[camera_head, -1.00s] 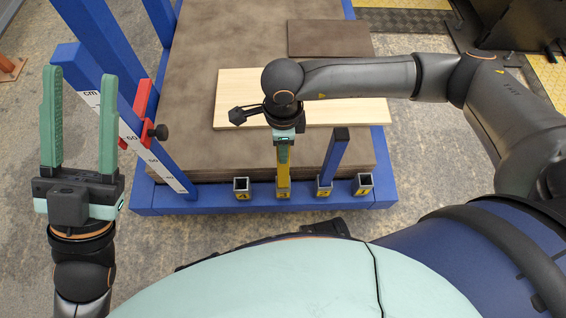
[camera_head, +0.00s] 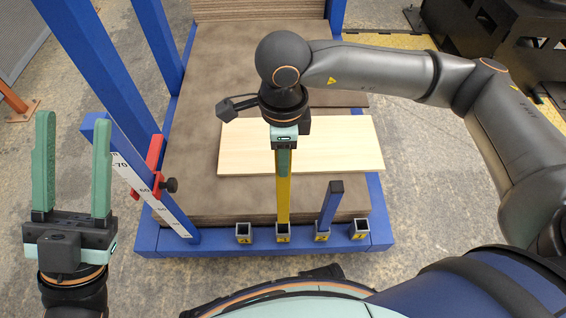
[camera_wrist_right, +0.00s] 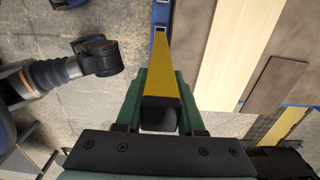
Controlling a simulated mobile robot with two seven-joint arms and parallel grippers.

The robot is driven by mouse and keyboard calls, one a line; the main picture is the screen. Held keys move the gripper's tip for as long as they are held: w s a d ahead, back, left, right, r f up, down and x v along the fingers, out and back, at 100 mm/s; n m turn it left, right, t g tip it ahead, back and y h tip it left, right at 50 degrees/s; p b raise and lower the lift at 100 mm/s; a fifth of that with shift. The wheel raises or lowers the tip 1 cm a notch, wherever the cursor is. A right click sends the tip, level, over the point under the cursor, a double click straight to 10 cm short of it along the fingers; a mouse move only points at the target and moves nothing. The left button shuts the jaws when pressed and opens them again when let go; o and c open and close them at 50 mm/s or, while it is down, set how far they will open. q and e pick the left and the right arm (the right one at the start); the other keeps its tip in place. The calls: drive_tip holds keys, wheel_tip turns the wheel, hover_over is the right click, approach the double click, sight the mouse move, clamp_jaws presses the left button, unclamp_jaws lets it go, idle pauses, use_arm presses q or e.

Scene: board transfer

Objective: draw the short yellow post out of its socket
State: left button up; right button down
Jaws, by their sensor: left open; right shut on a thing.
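The yellow post (camera_head: 283,200) stands roughly upright above the second socket from the left (camera_head: 283,233). Its lower end is at the socket mouth; I cannot tell whether its tip is still inside. My right gripper (camera_head: 283,172) is shut on its upper part. In the right wrist view the post (camera_wrist_right: 162,75) runs away between the green fingers, its far end narrowing towards the blue frame. My left gripper (camera_head: 73,122) is open and empty, fingers up, at the left, well apart from the post.
A shorter blue post (camera_head: 330,208) leans in the third socket (camera_head: 322,233). The outer sockets (camera_head: 244,233) (camera_head: 360,229) look empty. A pale board (camera_head: 350,150) lies on brown boards (camera_head: 215,190) behind. A scale with a red slider (camera_head: 154,165) stands between the left gripper and the sockets.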

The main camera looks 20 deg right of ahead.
drive_tip(key=shift+r, duration=0.3)
idle(0.4)
idle(0.3)
